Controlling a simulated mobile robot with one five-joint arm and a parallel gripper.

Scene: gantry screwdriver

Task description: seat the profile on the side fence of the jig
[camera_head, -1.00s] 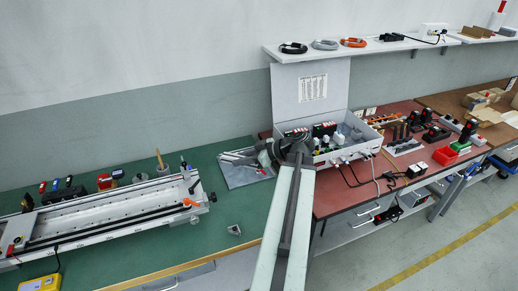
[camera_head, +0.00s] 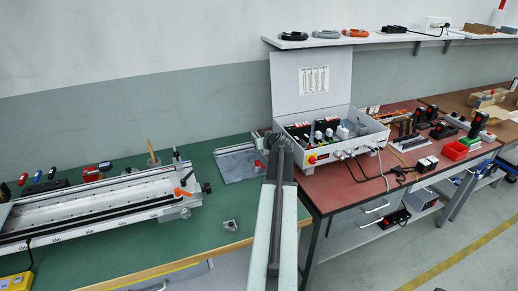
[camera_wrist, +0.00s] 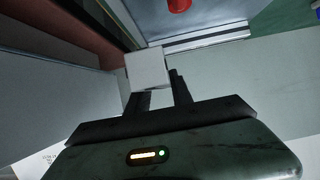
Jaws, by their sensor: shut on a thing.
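My gripper (camera_wrist: 162,85) is shut on a pale grey, square-ended block, which I take for the profile (camera_wrist: 149,68). The block stands out at the fingertips in the wrist view; its far length is hidden. The jig looks to be the grey plate (camera_head: 226,167) on the green bench, with a raised rail along its back. In the wrist view, a pale metal rail (camera_wrist: 208,39), apparently a fence, lies beyond the fingers, with a red knob (camera_wrist: 179,4) behind it. I cannot tell whether the profile touches the fence.
A white open-lidded control box (camera_head: 335,140) stands close right of the plate on the red bench. A long white rail fixture (camera_head: 100,204) fills the left of the green bench.

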